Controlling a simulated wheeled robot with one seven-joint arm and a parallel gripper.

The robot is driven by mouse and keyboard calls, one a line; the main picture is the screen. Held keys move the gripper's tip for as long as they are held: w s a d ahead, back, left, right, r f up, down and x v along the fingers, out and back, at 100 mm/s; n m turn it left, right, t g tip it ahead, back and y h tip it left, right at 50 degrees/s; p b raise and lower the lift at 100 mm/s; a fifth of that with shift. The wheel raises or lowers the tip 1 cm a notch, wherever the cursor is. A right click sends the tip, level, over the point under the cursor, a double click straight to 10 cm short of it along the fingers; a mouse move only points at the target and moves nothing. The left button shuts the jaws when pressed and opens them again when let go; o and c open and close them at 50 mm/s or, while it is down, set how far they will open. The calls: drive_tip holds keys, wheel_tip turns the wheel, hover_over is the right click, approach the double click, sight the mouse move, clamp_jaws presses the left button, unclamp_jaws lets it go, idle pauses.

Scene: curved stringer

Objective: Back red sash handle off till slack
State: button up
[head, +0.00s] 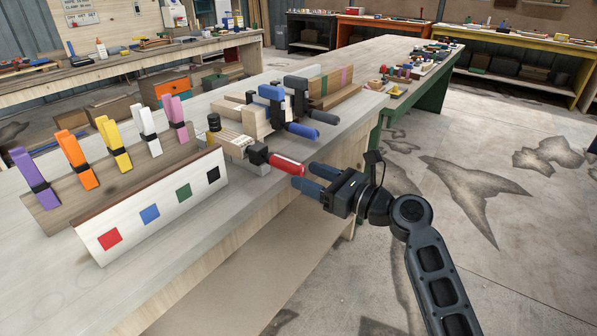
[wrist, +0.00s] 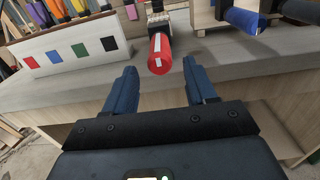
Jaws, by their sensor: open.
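The red sash handle (head: 286,163) sticks out past the front edge of the bench, on a dark clamp head (head: 257,154) beside pale wood blocks. In the wrist view the red handle (wrist: 159,55) points toward me, with a white stripe along it and a white mark on its end. My gripper (head: 305,175) is open and empty, with blue fingers. In the wrist view its fingertips (wrist: 160,70) lie to the left and right of the handle's near end, with a gap on each side. I see no contact.
A white board with coloured squares (head: 150,208) stands left of the clamp, before a rack of coloured spring clamps (head: 117,157). Blue-handled (head: 301,130) and black-handled (head: 322,117) clamps sit close on the right. The floor (head: 470,190) right of the bench is open.

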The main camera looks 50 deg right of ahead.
sight(303, 174)
drive_tip(key=shift+w, duration=1.95)
drive_tip(key=shift+c, duration=0.4)
drive_tip(key=c, duration=0.9)
drive_tip(key=shift+c, duration=0.2)
